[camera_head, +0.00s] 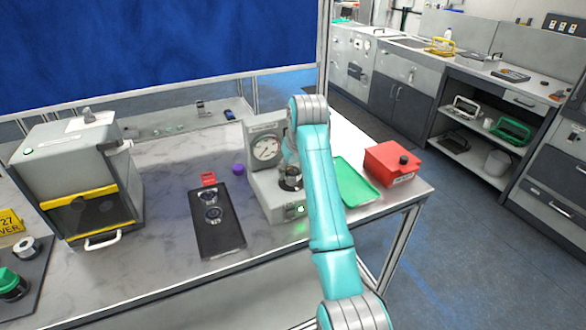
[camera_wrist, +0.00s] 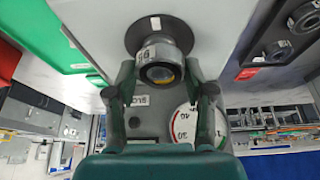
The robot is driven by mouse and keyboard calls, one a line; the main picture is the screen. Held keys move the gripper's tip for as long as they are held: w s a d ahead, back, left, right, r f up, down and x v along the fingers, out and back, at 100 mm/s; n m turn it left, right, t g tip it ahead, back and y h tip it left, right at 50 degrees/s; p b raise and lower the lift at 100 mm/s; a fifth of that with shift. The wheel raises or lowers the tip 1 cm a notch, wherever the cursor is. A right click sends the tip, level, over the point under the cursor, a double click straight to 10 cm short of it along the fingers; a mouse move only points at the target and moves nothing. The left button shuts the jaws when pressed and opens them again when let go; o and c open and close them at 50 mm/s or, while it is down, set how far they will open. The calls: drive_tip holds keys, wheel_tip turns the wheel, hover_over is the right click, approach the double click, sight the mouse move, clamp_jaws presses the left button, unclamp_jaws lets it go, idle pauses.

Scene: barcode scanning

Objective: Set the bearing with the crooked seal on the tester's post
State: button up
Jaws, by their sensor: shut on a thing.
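The grey tester with a round dial (camera_head: 265,150) stands on the bench, its dark round plate (camera_head: 284,186) on the base in front. My gripper (camera_head: 291,168) is over that plate, partly hidden by my arm. In the wrist view my gripper (camera_wrist: 160,72) is shut on a grey metal bearing (camera_wrist: 160,52), one finger on each side. The bearing is at the dark plate (camera_wrist: 134,38); the post is hidden, and I cannot tell whether the bearing rests on it. Two more bearings (camera_head: 211,196) (camera_head: 213,214) lie on a black board. The seals are too small to judge.
A green tray (camera_head: 355,182) and a red box (camera_head: 393,163) are right of the tester. A grey machine with a yellow frame (camera_head: 85,193) stands at the left. Bare bench lies between that machine and the black board.

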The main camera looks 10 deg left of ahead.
drive_tip(key=shift+f, duration=0.5)
idle(0.4)
drive_tip(key=o, duration=1.7)
drive_tip(key=shift+c, duration=0.2)
drive_tip(key=shift+r, duration=0.1)
wheel_tip(320, 180, up, 7)
drive_tip(key=shift+r, duration=0.15)
drive_tip(key=shift+d, duration=0.1)
